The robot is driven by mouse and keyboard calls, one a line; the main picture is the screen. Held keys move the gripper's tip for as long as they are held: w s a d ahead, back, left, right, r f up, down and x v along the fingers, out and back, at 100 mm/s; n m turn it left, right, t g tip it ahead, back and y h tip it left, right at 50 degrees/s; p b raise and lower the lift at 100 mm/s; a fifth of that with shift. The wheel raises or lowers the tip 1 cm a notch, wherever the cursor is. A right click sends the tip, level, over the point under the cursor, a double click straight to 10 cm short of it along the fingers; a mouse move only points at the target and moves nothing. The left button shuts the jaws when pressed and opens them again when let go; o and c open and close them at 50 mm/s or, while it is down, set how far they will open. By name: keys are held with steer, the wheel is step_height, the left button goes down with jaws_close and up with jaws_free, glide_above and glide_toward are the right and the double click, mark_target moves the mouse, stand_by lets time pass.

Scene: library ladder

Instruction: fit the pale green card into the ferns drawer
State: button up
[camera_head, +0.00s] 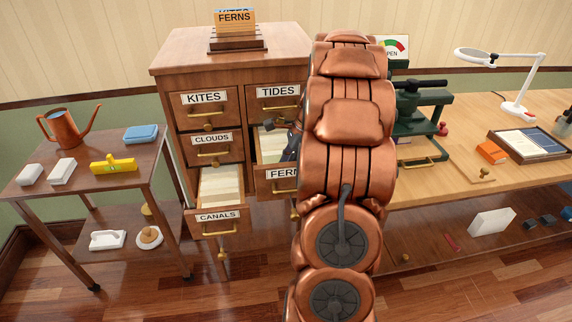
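The ferns drawer (272,184) is pulled open in the right column of the wooden card cabinet, below the TIDES drawer. Its label is partly covered by my copper arm, with "FERN" readable. Pale cards show inside it. Dark parts of my gripper (288,139) show at the arm's left edge, over the open ferns drawer. Most of the gripper is hidden behind the arm, so I cannot see whether it is open or shut. I cannot make out the pale green card apart from the pale cards in the drawer.
The canals drawer (220,208) also stands open, with pale cards in it. The KITES (206,109) and CLOUDS (214,150) drawers are shut. A FERNS sign (234,18) stands in a rack on top. A trolley (88,166) is left; a workbench (440,185) with a green press (420,112) is right.

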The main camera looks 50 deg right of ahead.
steer(key=b+v, duration=0.1)
steer(key=v, duration=1.1)
steer(key=shift+r, duration=0.15)
steer(key=s+a+n+g, duration=0.3)
steer(key=a+n, duration=0.8)
steer(key=a, duration=1.2)
steer(key=s+a+f+n+h, duration=0.1)
steer(key=s+a+f+n, duration=0.2)
steer(key=s+a+n, duration=0.3)
steer(key=s+a+f+n+g+h, duration=0.1)
steer(key=s+a+f+n+h, duration=0.1)
steer(key=s+a+f+n, duration=0.2)
steer(key=s+a+n, duration=0.3)
steer(key=s+n, duration=0.1)
steer(key=s, duration=0.4)
steer(key=shift+f+g+h, duration=0.2)
steer(key=shift+g+h, duration=0.1)
steer(key=shift+a, duration=0.1)
